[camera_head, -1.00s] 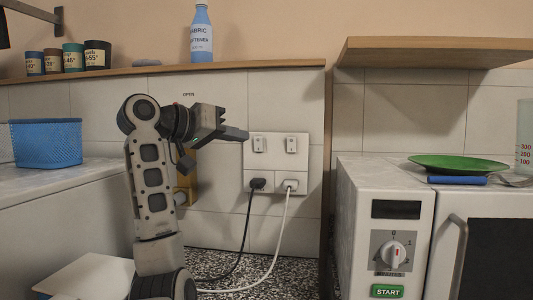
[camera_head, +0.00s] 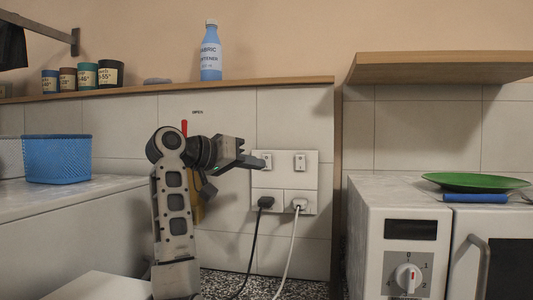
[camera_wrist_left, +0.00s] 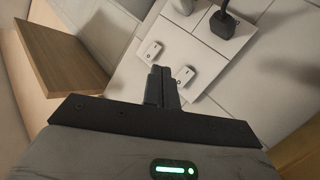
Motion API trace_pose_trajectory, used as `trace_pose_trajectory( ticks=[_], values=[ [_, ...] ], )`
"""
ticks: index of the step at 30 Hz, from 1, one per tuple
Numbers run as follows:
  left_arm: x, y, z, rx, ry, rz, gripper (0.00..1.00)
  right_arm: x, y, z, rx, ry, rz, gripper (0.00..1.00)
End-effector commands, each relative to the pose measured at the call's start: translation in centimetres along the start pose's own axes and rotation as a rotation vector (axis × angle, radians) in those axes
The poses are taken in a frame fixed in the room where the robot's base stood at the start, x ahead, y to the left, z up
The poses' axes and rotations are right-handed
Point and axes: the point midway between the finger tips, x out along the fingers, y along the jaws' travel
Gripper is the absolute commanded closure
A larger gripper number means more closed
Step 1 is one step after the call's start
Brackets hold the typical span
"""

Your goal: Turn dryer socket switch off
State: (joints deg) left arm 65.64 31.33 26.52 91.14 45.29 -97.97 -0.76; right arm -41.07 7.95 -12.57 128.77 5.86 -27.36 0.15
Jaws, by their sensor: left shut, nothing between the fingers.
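A white socket panel (camera_head: 286,180) is on the tiled wall, with two small switches above two plugged sockets. The left switch (camera_head: 266,160) is above a black plug (camera_head: 266,202); the right switch (camera_head: 300,161) is above a white plug (camera_head: 299,205). No label tells which is the dryer's. My left gripper (camera_head: 258,163) is shut and empty, its tip at the left switch; I cannot tell whether it touches. In the left wrist view, the shut fingers (camera_wrist_left: 161,86) are beside the left switch (camera_wrist_left: 184,75), with the right switch (camera_wrist_left: 150,52) beyond. My right gripper is out of view.
A wooden shelf (camera_head: 440,67) and its upright panel stand right of the sockets, above a white appliance with a dial (camera_head: 407,278). A red-handled valve (camera_head: 184,127) is behind my left arm. Black and white cords hang down. A blue basket (camera_head: 57,158) is at left.

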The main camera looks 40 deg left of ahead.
Motion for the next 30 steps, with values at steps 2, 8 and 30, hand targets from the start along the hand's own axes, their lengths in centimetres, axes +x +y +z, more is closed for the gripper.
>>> trace_pose_trajectory(
  ticks=[2,8,30],
  values=[
    [0.8,-0.4,-1.1,-0.004,-0.002,0.002,1.00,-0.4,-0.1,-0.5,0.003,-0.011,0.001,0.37],
    [2.5,-1.8,-2.4,-0.003,-0.002,0.001,1.00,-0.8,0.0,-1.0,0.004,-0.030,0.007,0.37],
    [3.8,-2.8,-2.8,0.000,0.001,-0.001,1.00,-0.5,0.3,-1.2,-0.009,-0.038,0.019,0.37]
  ],
)
